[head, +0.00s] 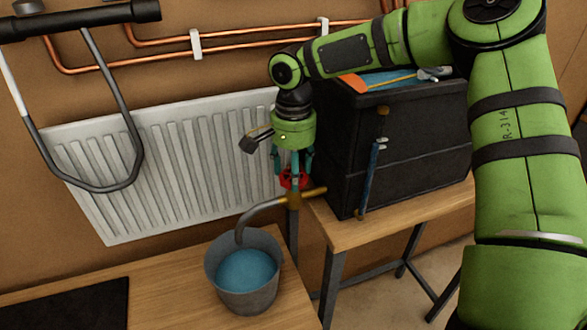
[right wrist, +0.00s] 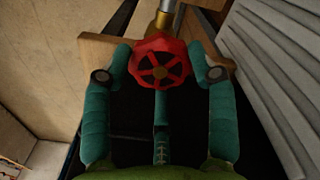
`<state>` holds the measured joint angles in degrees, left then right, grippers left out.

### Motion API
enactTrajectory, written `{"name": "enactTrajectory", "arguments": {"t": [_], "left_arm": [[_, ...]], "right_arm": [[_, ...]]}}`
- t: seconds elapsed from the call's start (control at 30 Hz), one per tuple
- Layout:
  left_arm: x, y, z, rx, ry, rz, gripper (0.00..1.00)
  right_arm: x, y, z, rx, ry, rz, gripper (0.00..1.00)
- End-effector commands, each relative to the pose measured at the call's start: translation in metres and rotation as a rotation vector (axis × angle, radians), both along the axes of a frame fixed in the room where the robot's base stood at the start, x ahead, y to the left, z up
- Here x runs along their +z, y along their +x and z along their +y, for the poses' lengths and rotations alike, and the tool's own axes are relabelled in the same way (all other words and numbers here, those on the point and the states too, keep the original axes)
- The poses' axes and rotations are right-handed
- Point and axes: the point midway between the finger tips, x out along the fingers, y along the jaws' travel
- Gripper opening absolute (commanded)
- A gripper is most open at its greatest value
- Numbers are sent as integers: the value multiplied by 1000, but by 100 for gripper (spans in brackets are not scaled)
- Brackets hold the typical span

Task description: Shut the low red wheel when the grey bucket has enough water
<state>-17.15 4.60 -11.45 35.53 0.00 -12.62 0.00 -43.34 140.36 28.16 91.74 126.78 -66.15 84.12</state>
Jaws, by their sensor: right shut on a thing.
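The red wheel (head: 292,180) sits low on the pipe, just above a brass fitting (head: 295,200). My right gripper (head: 293,172) comes down on it from above. The grey bucket (head: 250,299) stands on the wooden bench below. Blue water (head: 247,271) fills much of it, with the surface somewhat below the rim. A curved grey spout (head: 262,209) ends over the bucket; I cannot tell whether water runs. My left gripper is not in view.
A white radiator (head: 150,165) hangs behind on the brown wall, under copper pipes (head: 260,30). A black toolbox (head: 400,140) stands on the right bench (head: 400,218), close to my right gripper. A dark mat (head: 70,305) lies on the left bench (head: 165,290).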

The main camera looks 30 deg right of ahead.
Motion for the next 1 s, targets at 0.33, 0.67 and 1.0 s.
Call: {"name": "enactTrajectory", "arguments": {"t": [0.33, 0.67, 1.0], "left_arm": [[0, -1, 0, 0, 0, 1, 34], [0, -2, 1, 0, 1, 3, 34], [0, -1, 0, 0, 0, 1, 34]], "right_arm": [[-3, -2, 0, -1, 1, 9, 82], [10, 0, 0, 0, 0, 0, 82], [79, 0, 0, -2, 0, 0, 82]]}}
